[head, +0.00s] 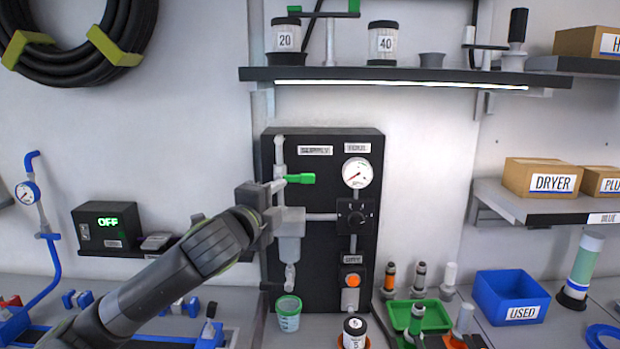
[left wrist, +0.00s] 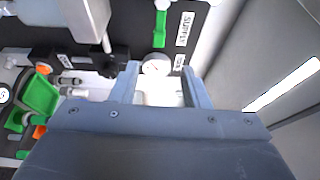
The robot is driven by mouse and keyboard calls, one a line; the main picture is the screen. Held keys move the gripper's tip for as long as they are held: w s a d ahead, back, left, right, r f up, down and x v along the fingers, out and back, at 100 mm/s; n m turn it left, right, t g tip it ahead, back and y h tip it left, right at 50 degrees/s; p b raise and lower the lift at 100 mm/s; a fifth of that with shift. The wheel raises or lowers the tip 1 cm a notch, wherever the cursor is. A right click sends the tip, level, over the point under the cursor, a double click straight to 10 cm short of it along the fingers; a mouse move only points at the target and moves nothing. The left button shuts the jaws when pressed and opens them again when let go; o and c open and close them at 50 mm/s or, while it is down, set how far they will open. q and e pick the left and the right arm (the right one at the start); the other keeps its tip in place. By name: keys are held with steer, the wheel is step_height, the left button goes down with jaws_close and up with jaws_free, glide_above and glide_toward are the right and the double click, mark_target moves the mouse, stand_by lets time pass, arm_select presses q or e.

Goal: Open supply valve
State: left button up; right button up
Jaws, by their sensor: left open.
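The supply valve has a green lever (head: 300,178) on the upper left of a black panel (head: 340,258), under the SUPPLY label. The lever points right, roughly level, from a pale vertical pipe. My left gripper (head: 278,200) is in front of the panel's left side, just left of and below the lever, and partly covers the pipe. In the left wrist view the two fingers (left wrist: 160,88) are apart with nothing held. The green lever (left wrist: 160,29) shows beyond the fingertips, outside the gap between them. My right gripper does not show.
A clear bowl (head: 290,248) hangs below my gripper, above a green-rimmed cup (head: 288,313). A lit shelf (head: 400,78) juts out above the panel.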

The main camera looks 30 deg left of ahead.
mark_target(306, 180)
arm_select(q)
steer(key=w+p, duration=0.1)
steer(key=w, duration=0.4)
steer(key=w+a+p, duration=0.1)
steer(key=w+p, duration=0.1)
steer(key=w, duration=0.4)
steer(key=w+a+p, duration=0.1)
steer(key=w+p, duration=0.1)
steer(key=w, duration=0.3)
steer(key=shift+w+a+f, duration=0.1)
steer(key=shift+w+a, duration=0.15)
steer(key=shift+c, duration=0.4)
jaws_close()
